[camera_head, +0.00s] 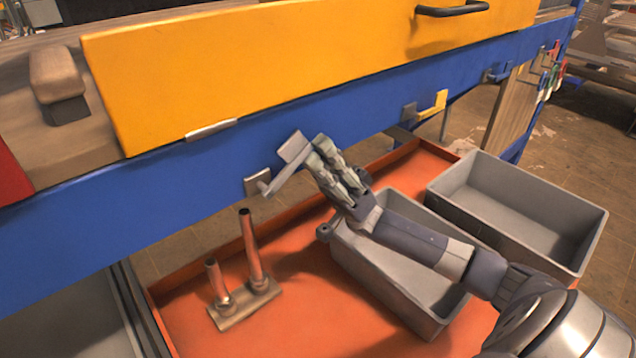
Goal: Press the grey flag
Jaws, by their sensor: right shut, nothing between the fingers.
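The grey flag (292,147) is a small flat plate on a bent grey arm. Its bracket (257,182) is fixed to the front of the blue beam (345,113). The flag sticks out from the beam and is tilted. My right gripper (320,146) comes in from the lower right. It is shut and empty, with its fingertips right beside the flag's right edge. I cannot tell whether they touch it. My left gripper is not in view.
A yellow drawer front (260,65) with a black handle (452,10) is above the beam. A yellow flag (435,103) is further right. Below are an orange tray (190,335), a stand with two copper pipes (252,250), and two grey bins (375,265) (530,205).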

